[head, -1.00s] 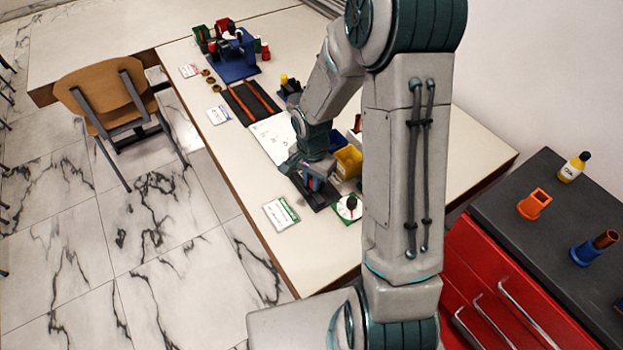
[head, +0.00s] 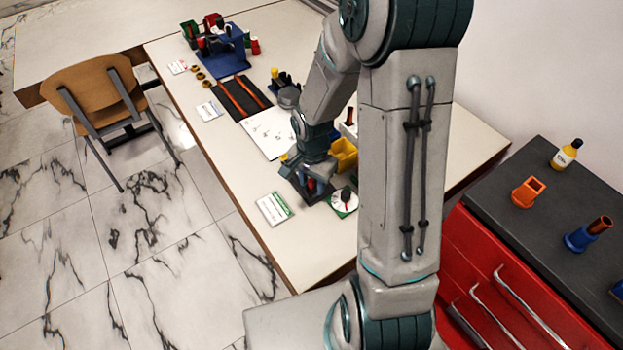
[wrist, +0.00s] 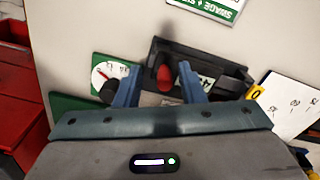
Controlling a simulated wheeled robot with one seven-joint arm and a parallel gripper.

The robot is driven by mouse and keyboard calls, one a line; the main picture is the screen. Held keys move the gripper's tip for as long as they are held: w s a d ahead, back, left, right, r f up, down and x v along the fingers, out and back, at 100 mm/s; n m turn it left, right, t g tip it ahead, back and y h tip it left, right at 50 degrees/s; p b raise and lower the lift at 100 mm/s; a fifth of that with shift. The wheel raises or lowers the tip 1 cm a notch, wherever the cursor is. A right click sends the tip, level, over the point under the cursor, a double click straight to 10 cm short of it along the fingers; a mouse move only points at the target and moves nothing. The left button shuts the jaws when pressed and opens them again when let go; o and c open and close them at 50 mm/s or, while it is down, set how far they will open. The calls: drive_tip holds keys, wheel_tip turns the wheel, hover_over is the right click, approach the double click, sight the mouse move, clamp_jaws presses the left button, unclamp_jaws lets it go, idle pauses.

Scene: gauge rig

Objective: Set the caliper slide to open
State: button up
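The caliper appears to be the dark rail-like fixture with a red knob (wrist: 165,78) on it, seen in the wrist view; its dark base (wrist: 205,62) stretches to the right of the knob. My gripper (wrist: 160,86) has its two blue fingers apart. The red knob shows in the gap between them, nearer the right finger; I cannot tell whether either finger touches it. In the head view my gripper (head: 312,187) is low over the dark base near the table's front edge, and my wrist hides much of it.
A round white dial (head: 343,203) on a green plate stands close on the right. A yellow bin (head: 344,155) is behind. A white and green card (head: 274,208) lies in front on the table. A white sheet (head: 268,134) lies farther back.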

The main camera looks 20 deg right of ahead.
wheel_tip(320, 180, up, 14)
idle(0.6)
drive_tip(key=shift+f, duration=0.1)
drive_tip(key=s+r+n+t, duration=0.3)
drive_tip(key=s+r+n, duration=0.4)
drive_tip(key=s+n, duration=0.3)
drive_tip(key=s, duration=0.3)
drive_tip(key=shift+s, duration=0.25)
